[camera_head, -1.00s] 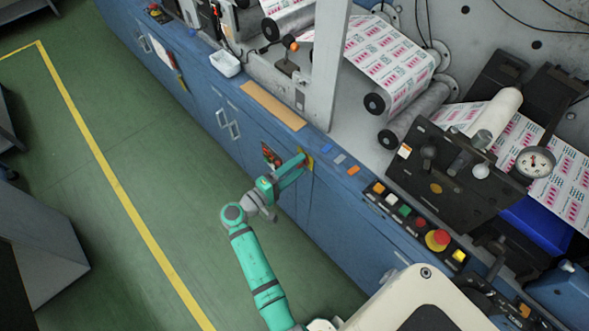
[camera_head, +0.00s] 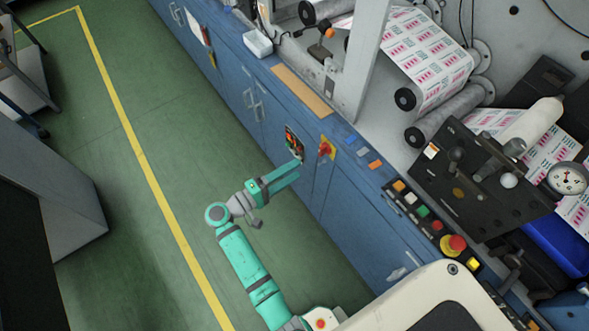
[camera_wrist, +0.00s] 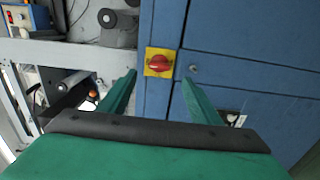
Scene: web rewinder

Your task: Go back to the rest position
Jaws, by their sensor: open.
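My gripper (camera_head: 297,170) is open and empty in the head view, held in the air beside the blue cabinet front of the machine. A red rotary switch on a yellow plate (camera_head: 326,148) is on the cabinet front, just beyond the fingertips and apart from them. In the wrist view my gripper (camera_wrist: 160,85) shows its two green fingers spread wide. The red switch (camera_wrist: 158,63) appears between and beyond them, with nothing held.
The blue cabinet (camera_head: 345,215) runs along the right, with a panel of coloured buttons (camera_head: 430,215) on its top edge. Printed web rolls (camera_head: 425,65) sit above it. Green floor (camera_head: 130,200) with a yellow line (camera_head: 135,130) lies open on the left. A grey cabinet (camera_head: 70,195) stands at far left.

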